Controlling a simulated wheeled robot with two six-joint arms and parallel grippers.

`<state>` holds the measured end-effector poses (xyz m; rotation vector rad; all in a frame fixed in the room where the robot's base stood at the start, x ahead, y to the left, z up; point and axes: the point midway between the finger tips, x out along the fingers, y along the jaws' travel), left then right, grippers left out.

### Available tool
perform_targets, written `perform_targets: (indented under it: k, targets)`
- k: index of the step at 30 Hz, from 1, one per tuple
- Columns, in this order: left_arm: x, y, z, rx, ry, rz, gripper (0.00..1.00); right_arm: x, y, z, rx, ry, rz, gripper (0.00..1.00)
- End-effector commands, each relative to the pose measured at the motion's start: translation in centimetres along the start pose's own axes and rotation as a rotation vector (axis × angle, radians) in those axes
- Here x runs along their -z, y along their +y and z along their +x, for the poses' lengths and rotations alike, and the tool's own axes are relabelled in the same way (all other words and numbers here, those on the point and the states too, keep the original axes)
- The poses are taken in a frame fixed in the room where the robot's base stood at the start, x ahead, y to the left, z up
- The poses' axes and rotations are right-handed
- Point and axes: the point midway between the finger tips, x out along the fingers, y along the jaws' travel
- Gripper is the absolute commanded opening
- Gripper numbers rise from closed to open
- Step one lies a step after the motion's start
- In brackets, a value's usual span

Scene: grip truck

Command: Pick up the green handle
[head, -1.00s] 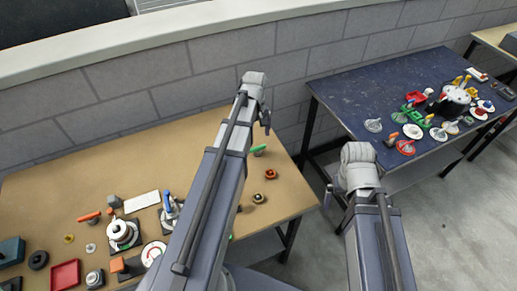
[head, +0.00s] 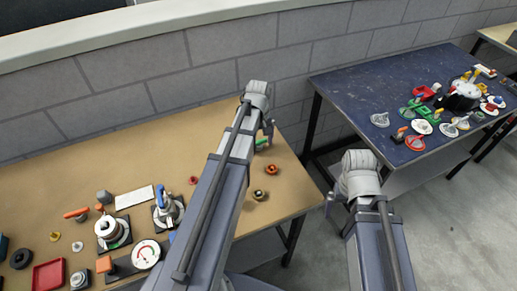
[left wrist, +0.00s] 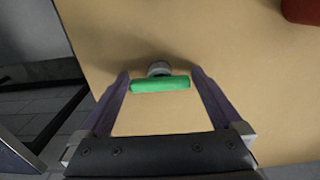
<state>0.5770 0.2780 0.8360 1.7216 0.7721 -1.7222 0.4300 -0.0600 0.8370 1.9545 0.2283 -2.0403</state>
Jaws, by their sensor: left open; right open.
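The green handle (left wrist: 160,85) is a short bar on a round grey base, on the tan table (left wrist: 245,75). In the left wrist view it lies crosswise between the fingers of my open left gripper (left wrist: 163,88), with no clear grip on it. In the head view, part of the green handle (head: 261,142) shows beside my left gripper (head: 268,130), near the table's far right corner. My right gripper (head: 330,203) is open and empty at the right, away from the tan table; its fingers are only partly visible.
Two small knobs, one red (head: 271,168) and one dark (head: 259,195), stand near the handle. Several gauges, valves and a red tray (head: 48,275) are on the left of the tan table. A blue table (head: 350,92) with many parts stands at the right.

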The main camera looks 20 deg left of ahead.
Motion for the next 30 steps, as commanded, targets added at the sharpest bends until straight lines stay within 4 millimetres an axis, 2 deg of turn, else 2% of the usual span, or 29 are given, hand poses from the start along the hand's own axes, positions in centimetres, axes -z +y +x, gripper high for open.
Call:
perform_targets:
  k: [6,26,30]
  targets:
    - [0.01,0.00,-0.04,0.000,0.000,0.000,1.00,0.00,0.00,-0.04,0.000,0.000,0.000,1.00]
    - [0.00,-0.01,-0.04,0.000,0.000,0.000,0.26,0.00,0.00,-0.03,0.000,0.000,0.000,1.00]
    - [0.00,-0.01,-0.04,0.000,0.000,0.000,0.25,0.00,0.00,-0.04,0.000,0.000,0.000,1.00]
